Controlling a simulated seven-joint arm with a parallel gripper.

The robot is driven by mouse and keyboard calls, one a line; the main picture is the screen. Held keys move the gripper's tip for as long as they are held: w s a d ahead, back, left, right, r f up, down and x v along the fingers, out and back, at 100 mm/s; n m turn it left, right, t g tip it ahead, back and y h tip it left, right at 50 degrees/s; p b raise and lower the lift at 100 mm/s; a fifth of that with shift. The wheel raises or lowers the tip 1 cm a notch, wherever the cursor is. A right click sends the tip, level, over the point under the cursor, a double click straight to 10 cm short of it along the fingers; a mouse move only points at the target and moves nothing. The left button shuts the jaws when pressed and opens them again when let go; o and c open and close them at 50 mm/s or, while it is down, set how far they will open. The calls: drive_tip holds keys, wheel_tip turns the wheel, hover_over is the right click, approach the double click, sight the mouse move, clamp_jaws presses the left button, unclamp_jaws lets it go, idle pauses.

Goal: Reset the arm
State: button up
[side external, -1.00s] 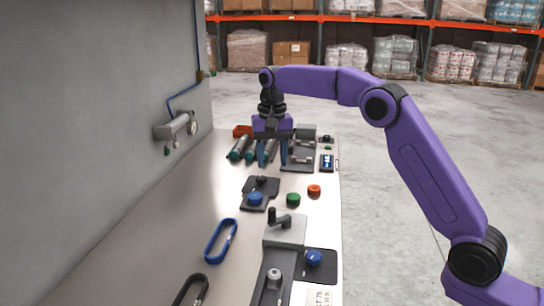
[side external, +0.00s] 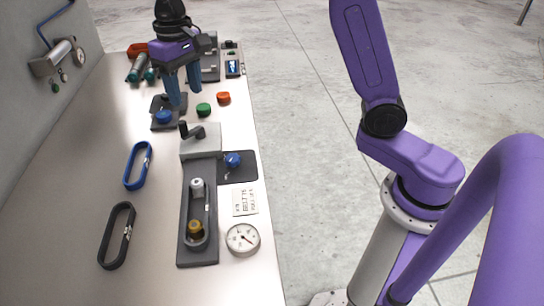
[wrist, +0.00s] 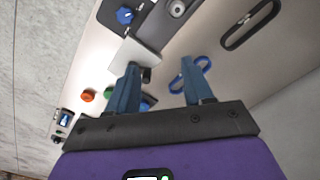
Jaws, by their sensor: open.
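My gripper (side external: 185,98) is open and empty, its two blue fingers apart and pointing down over the far part of the bench (side external: 95,165). In the side view it overlaps the dark fixture with a blue knob (side external: 164,117); its exact height above it I cannot tell. In the wrist view the fingers (wrist: 160,80) are spread with nothing between them. The left finger there partly hides a blue part. A blue loop (wrist: 178,82) shows partly behind the right finger.
A green knob (side external: 203,110) and an orange knob (side external: 223,98) lie near the gripper. A grey crank block (side external: 201,146), a blue belt (side external: 137,166), a black belt (side external: 117,236) and a dial (side external: 243,239) are closer to the camera. A wall gauge (side external: 80,56) is at left.

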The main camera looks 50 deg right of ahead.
drive_tip(key=s+d+f+n, duration=0.2)
drive_tip(key=s+d+n, duration=0.1)
drive_tip(key=s, duration=0.7)
drive_tip(key=s+d+f+n, duration=0.2)
drive_tip(key=s+d+n, duration=0.2)
drive_tip(key=s, duration=0.7)
drive_tip(key=s+d+f+n, duration=0.3)
drive_tip(key=s+d+n, duration=0.1)
drive_tip(key=s, duration=0.7)
drive_tip(key=shift+n, duration=0.4)
drive_tip(key=shift+w+d, duration=0.1)
drive_tip(key=w+a+r+m, duration=0.1)
drive_tip(key=w+a+r, duration=0.1)
drive_tip(key=w+a, duration=0.3)
drive_tip(key=w+a+r+m, duration=0.1)
drive_tip(key=w+a+r, duration=0.15)
drive_tip(key=w, duration=0.45)
drive_tip(key=r+m, duration=0.2)
drive_tip(key=m, duration=0.2)
hover_over(182, 122)
wheel_tip(182, 122, down, 18)
drive_tip(key=shift+w+r, duration=0.1)
drive_tip(key=shift+r, duration=0.15)
